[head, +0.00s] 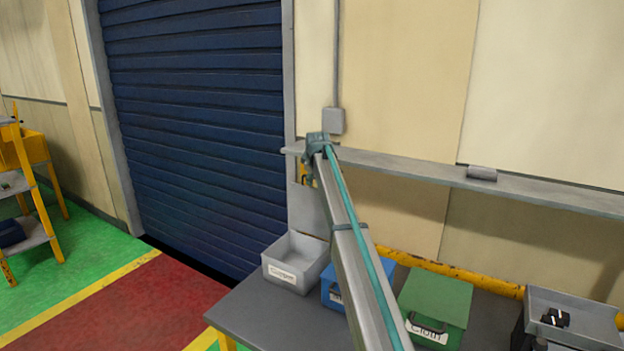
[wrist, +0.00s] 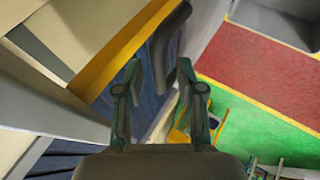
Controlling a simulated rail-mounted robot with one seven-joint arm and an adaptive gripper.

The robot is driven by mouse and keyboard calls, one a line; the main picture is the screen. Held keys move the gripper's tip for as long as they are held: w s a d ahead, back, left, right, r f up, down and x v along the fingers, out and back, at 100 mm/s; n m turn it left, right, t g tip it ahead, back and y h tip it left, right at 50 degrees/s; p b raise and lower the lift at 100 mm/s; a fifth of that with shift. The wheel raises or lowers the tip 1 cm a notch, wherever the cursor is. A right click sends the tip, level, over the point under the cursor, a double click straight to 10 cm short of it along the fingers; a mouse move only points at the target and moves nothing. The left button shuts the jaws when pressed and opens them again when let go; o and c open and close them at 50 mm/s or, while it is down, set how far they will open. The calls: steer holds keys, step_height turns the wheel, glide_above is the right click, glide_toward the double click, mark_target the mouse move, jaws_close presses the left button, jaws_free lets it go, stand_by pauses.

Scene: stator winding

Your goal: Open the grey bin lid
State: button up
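The grey bin (head: 285,278), labelled "Copper", stands on the grey table with its top uncovered. A grey panel (head: 308,208) that looks like its lid stands upright at its back edge. My gripper (head: 309,174) is above the bin, by the panel's upper part, and is small and partly hidden by my arm. In the wrist view my gripper (wrist: 160,68) has its two fingers spread apart. A dark curved piece (wrist: 167,45), possibly the lid's handle, shows at the fingertips. I cannot tell whether it touches them.
A blue bin (head: 331,296) stands right of the grey one, partly behind my arm. A green lidded box (head: 437,297), labelled "Cloth", and a grey tray (head: 585,325) stand further right. A wall ledge (head: 430,175) runs behind. A blue roller door (head: 195,120) is at the left.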

steer(key=a+v, duration=0.1)
steer(key=v, duration=1)
steer(key=shift+d, duration=0.45)
